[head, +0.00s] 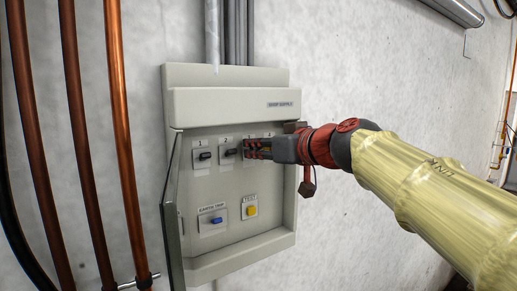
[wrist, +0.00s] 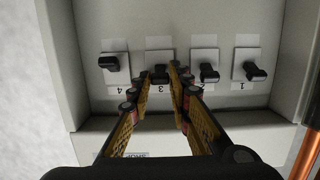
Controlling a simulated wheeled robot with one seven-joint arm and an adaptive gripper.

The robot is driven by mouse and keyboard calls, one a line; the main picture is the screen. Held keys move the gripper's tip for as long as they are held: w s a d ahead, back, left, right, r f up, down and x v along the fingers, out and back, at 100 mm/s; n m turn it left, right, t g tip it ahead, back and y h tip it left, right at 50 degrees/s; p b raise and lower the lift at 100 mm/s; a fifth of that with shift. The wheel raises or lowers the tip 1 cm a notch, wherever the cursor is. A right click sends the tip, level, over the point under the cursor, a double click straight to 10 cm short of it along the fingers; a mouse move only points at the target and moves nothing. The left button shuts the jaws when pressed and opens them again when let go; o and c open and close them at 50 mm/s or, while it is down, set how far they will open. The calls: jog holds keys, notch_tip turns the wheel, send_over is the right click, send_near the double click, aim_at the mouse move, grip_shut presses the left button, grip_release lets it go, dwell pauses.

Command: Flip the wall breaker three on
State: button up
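The grey wall breaker panel (head: 190,245) hangs on the wall with its door open. Breaker three's dark lever (wrist: 160,73) shows in the wrist view, which is upside down, above its label "3". My gripper (wrist: 158,70) reaches in with one finger on each side of this lever. The fingers stand apart, the right one very close to the lever; I cannot tell whether they touch it. In the head view my gripper (head: 250,149) covers breaker three, and its lever is hidden there.
Breaker one (head: 204,156) and breaker two (head: 229,152) sit left of my gripper. Breaker four (wrist: 115,63) is on its other side. A blue switch (head: 216,220) and a yellow test button (head: 251,210) lie below. Copper pipes (head: 122,120) run at left.

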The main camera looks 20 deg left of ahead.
jog(key=o, duration=0.4)
jog(key=v, duration=1.2)
jog(key=shift+w+n, duration=0.1)
jog(key=shift+n, duration=0.2)
